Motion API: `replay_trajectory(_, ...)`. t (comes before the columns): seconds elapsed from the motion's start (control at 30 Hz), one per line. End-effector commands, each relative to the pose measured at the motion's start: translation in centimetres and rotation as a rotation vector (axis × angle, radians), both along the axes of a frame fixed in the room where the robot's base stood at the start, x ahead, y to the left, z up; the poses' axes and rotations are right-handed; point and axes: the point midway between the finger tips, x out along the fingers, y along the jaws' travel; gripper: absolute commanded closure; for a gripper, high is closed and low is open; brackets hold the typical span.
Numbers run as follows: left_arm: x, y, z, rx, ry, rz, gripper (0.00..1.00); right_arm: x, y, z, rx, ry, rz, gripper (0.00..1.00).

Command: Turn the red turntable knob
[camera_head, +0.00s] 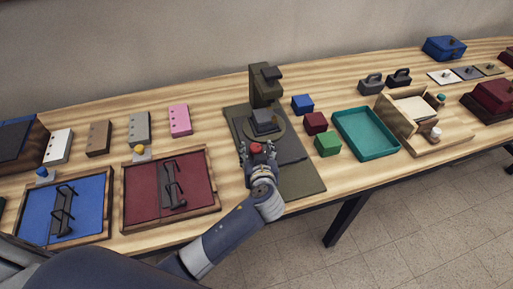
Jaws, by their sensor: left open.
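The red turntable knob (256,148) shows at the front of a dark olive device (265,88) that stands on a dark base plate (304,184). A round turntable with a dark block (264,121) on it sits just behind the knob. My left gripper (257,153) is open, with its fingers on either side of the red knob. I cannot tell whether the fingers touch it. The gripper and wrist hide part of the base plate and the knob's lower side. My right gripper is not in view.
Blue, dark red and green cubes (328,143) stand right of the device, beside a teal tray (366,133). A red-lined tray (198,195) and a blue-lined tray (91,206) lie to the left. The table's front edge runs below; a wooden box (396,128) stands farther right.

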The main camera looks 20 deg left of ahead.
Motion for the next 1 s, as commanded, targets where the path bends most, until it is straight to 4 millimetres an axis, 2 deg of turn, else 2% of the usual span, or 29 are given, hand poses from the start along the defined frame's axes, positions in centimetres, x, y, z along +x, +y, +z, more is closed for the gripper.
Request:
replay_trajectory(0.03, 0.3, 0.2, -0.1, 0.000, -0.001, 0.000, 0.46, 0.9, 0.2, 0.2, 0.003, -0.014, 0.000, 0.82)
replay_trajectory(0.13, 0.6, 0.3, -0.3, 0.000, 0.000, 0.001, 0.46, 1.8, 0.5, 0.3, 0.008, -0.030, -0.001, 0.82)
replay_trajectory(0.4, 0.7, 0.4, -0.3, 0.000, 0.000, 0.001, 0.46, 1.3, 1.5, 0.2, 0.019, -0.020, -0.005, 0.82)
replay_trajectory(0.47, 0.7, 0.4, -0.3, 0.000, 0.000, 0.001, 0.57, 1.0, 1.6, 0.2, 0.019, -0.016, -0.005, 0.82)
replay_trajectory(0.6, 0.7, 0.4, -0.3, 0.000, 0.000, 0.001, 0.89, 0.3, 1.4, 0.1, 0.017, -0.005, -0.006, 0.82)
replay_trajectory(1.0, 0.6, 0.5, -0.3, 0.002, 0.001, -0.038, 0.90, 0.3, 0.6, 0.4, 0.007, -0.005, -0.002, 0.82)
